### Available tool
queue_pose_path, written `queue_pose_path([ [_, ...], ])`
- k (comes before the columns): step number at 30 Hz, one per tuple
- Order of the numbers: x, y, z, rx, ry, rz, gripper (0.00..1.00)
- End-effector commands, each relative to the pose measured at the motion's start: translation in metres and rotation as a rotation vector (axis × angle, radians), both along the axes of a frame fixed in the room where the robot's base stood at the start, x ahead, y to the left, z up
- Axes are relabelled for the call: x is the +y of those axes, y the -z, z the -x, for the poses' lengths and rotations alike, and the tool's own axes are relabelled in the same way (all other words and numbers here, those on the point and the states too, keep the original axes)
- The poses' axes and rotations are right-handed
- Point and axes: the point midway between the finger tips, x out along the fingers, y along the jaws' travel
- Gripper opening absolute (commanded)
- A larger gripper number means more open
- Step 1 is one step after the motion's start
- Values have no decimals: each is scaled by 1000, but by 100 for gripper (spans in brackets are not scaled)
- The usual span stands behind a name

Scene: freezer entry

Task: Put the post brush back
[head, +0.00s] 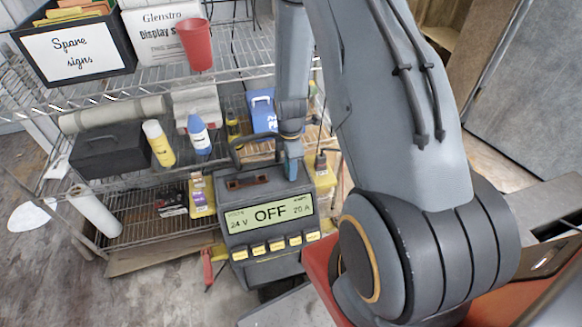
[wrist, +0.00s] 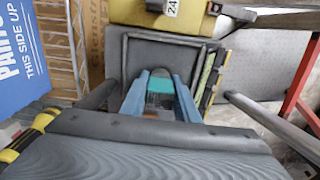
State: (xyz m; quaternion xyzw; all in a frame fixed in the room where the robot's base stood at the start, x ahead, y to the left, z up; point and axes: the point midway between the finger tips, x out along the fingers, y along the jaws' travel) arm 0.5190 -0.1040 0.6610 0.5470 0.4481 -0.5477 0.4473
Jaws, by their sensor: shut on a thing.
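In the wrist view, my gripper (wrist: 161,74) has its two blue fingers shut on a small teal piece, which I take to be the post brush (wrist: 160,86). Its lower part is hidden between the fingers. In the head view, my gripper (head: 292,170) points down just behind the top of a grey charger (head: 268,251), whose display reads OFF. The brush cannot be made out there. A brown slotted piece (head: 247,182) sits on the charger's top, left of my gripper. I cannot tell whether the brush touches anything.
A black loop handle (head: 238,150) rises close left of my gripper. A yellow case (head: 320,178) stands close right. Behind is a wire shelf (head: 130,245) with bottles, a blue box (head: 262,110) and a red cup (head: 196,45). Open floor lies at the left.

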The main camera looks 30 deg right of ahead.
Motion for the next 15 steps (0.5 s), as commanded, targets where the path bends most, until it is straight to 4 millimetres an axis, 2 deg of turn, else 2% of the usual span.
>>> queue_pose_path([
  [11,0,4,-1,-1,0,0,1],
  [12,0,4,-1,-1,0,0,30],
  [15,0,4,-1,-1,0,0,46],
])
